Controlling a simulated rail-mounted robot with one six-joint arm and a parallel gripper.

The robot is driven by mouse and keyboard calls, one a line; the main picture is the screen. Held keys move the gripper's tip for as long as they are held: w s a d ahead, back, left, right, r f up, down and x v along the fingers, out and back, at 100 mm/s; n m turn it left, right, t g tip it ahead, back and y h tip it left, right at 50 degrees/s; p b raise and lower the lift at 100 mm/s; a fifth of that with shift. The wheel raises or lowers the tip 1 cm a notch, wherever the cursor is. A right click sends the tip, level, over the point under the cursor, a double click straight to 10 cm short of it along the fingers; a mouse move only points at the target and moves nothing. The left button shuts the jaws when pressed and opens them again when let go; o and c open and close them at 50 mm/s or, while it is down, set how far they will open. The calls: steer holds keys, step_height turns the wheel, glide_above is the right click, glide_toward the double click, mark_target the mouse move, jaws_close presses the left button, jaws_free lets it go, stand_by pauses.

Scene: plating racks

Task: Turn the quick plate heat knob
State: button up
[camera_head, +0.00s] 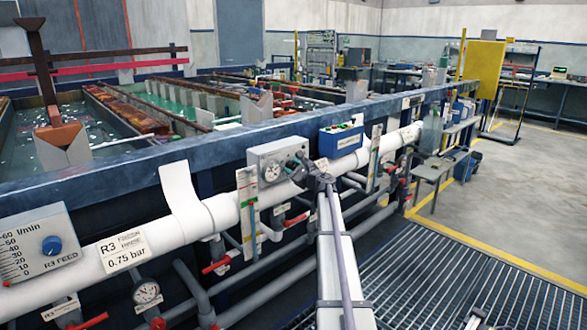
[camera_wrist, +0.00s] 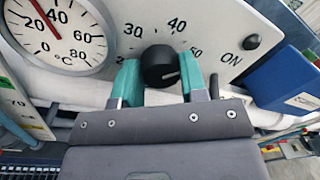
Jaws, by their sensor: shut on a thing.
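In the head view my gripper (camera_head: 306,171) is at the right part of the grey control box (camera_head: 255,152) and hides the knob. A round dial thermometer (camera_wrist: 65,35) in °C sits left of the knob, its needle a little above 20.
A dark button (camera_wrist: 251,42) marked ON is right of the knob. A blue box (camera_head: 341,140) stands right of the control box. A white pipe (camera_head: 222,210) runs below, with red-handled valves underneath. An R3 feed panel with a blue knob (camera_head: 52,245) is far left.

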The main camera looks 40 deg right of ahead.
steer(key=shift+m, duration=1.2)
steer(key=o, duration=0.9)
steer(key=shift+o, duration=0.2)
steer(key=shift+s, duration=0.15)
steer(key=s, duration=1)
steer(key=shift+s, duration=0.25)
